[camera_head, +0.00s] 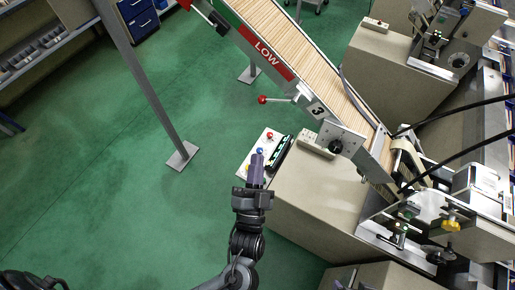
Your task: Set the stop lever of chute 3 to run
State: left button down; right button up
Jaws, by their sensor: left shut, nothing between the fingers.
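Chute 3 (285,60) slopes down from the top middle to the right, full of thin wooden sticks. Its side carries a red LOW label (268,57) and a number 3 plate (317,110). The stop lever (263,99) has a red ball on a thin metal rod and sticks out to the left from the chute side, near the number plate. My left gripper (257,158) is shut and empty. It is below the lever in the picture, over the control panel and apart from the lever. My right gripper is not in view.
The control panel (241,174) with coloured buttons and a dark display sits on the beige machine housing (315,195). A grey support post (150,90) stands to the left. Machinery and black cables fill the right side. Green floor (90,190) is clear at left.

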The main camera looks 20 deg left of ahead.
pick_arm(q)
jog(key=p, duration=0.2)
send_near(277, 100)
jog(key=w+a, duration=0.4)
jog(key=a, duration=0.1)
jog(key=shift+w+a+f, duration=0.1)
jog(key=shift+w+a, duration=0.05)
jog(key=shift+w, duration=0.3)
jog(key=shift+w+a+f, duration=0.1)
jog(key=shift+w+a, duration=0.05)
jog(key=shift+w, duration=0.25)
